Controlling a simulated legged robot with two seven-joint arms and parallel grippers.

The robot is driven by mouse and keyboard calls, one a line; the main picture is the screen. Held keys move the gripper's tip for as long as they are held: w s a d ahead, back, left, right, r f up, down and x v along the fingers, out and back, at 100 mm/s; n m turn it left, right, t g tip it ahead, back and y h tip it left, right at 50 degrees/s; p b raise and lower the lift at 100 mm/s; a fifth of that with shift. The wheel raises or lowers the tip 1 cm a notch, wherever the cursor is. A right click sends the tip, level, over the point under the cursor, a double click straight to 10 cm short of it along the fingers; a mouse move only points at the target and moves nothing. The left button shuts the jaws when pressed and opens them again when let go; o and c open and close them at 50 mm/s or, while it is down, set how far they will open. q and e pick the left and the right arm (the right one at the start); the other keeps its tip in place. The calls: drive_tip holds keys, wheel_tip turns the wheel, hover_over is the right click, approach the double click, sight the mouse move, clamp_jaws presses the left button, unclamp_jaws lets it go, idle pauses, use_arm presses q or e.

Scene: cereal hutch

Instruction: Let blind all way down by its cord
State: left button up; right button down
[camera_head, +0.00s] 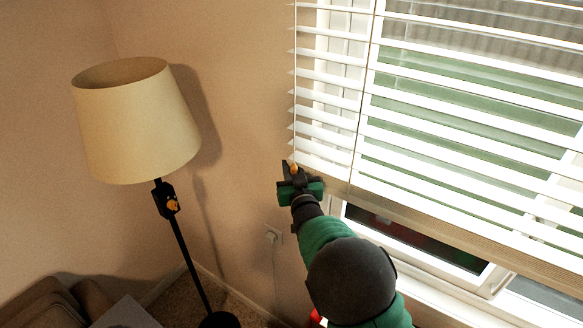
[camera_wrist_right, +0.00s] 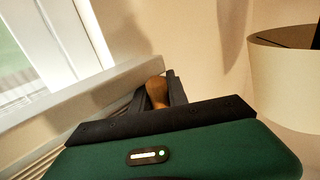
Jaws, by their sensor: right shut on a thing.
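The white slatted blind (camera_head: 450,130) hangs over the window in the head view, its bottom rail (camera_head: 470,235) above the sill with a strip of bare glass under it. A thin cord (camera_head: 295,80) runs down the blind's left edge to a small orange-brown tassel (camera_head: 293,168). My right gripper (camera_head: 294,172) is shut on the tassel at the blind's lower left corner. In the right wrist view the tassel (camera_wrist_right: 157,91) sits between the dark fingers. My left gripper is in neither view.
A floor lamp with a cream shade (camera_head: 135,120) stands to the left; its shade also shows at the right of the wrist view (camera_wrist_right: 285,75). A wall outlet (camera_head: 273,235) with a plugged cable is below my gripper. A brown sofa (camera_head: 55,300) is at lower left. The wall between lamp and window is clear.

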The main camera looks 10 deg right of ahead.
wheel_tip(320, 180, up, 17)
drive_tip(key=p, duration=0.3)
drive_tip(key=shift+r, duration=0.3)
drive_tip(key=c, duration=1.7)
unclamp_jaws()
drive_tip(key=shift+o, duration=0.7)
drive_tip(key=shift+s, duration=0.1)
